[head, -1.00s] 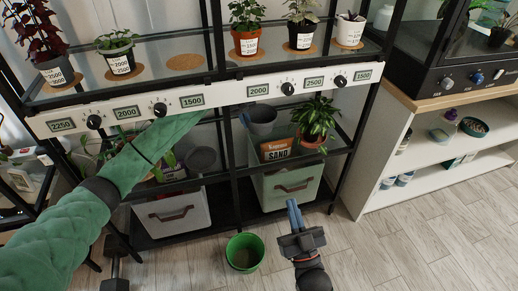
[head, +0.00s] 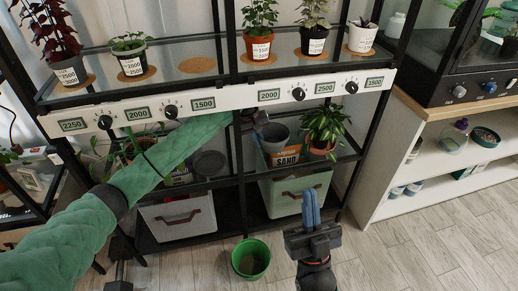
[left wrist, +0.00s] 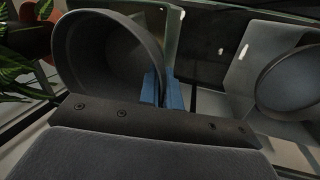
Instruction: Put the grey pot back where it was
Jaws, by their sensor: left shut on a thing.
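The grey pot (head: 275,137) is at the middle level of the rack's right bay, behind the bag of sand. It also fills the upper left of the left wrist view (left wrist: 105,60). My left gripper (head: 259,122) is shut on its rim, with the blue fingers (left wrist: 164,90) at the wall. I cannot tell whether the pot touches the shelf. My right gripper (head: 311,208) is over the floor before the rack, empty, its blue fingers together. An empty cork mat (head: 198,65) lies on the top shelf.
A sand bag (head: 286,156) and a leafy potted plant (head: 322,128) stand close to the grey pot. A darker pot (head: 209,164) stands in the left bay, past a black upright. A control panel (head: 225,103) runs above. A green bucket (head: 250,260) is on the floor.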

